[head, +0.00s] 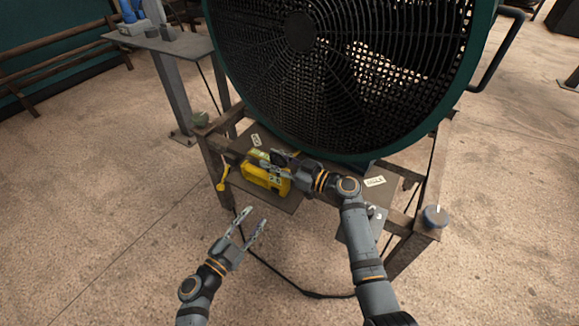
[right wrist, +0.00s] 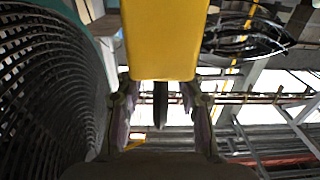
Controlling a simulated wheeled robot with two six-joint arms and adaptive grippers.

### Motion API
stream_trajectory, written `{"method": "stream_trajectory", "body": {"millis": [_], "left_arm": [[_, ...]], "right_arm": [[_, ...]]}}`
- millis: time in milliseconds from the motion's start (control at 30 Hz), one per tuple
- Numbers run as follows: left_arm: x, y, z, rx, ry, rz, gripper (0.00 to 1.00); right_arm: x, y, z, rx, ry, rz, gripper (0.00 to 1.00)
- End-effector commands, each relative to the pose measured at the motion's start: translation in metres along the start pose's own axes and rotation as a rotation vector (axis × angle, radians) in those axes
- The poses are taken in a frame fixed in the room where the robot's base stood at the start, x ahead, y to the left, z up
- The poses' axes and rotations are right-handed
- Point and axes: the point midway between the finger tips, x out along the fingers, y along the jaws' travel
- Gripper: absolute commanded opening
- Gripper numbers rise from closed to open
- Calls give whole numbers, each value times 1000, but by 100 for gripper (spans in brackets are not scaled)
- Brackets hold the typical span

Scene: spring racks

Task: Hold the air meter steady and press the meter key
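The yellow air meter (head: 262,178) is at the front left edge of the table under the big fan. My right gripper (head: 272,162) reaches over it from the right in the head view. In the right wrist view the meter's yellow body (right wrist: 165,40) sits between my two right fingers, which meet its two sides. The gripper and arm hide part of the meter, and I cannot make out the meter key. My left gripper (head: 253,226) is open and empty, in front of the table and below the meter, clear of it.
A large green-rimmed fan (head: 345,70) stands close behind the meter. The brown table (head: 285,203) carries small labels (head: 375,181). A small yellow piece (head: 222,186) hangs at the left leg. A blue-grey round knob (head: 435,215) is at the right corner. The floor at front left is clear.

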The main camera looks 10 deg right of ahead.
Motion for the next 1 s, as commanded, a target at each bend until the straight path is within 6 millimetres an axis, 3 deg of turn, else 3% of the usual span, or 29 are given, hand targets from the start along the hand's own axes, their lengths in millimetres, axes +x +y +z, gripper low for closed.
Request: {"method": "stream_trajectory", "body": {"millis": [133, 400, 700, 1000], "left_arm": [[0, 0, 0, 0, 0, 0, 38], [0, 0, 0, 0, 0, 0, 38], [0, 0, 0, 0, 0, 0, 38], [0, 0, 0, 0, 0, 0, 38]], "right_arm": [[12, 0, 0, 0, 0, -1, 38], [15, 0, 0, 0, -1, 0, 38], [14, 0, 0, 0, -1, 0, 0], [14, 0, 0, 0, -1, 0, 0]]}}
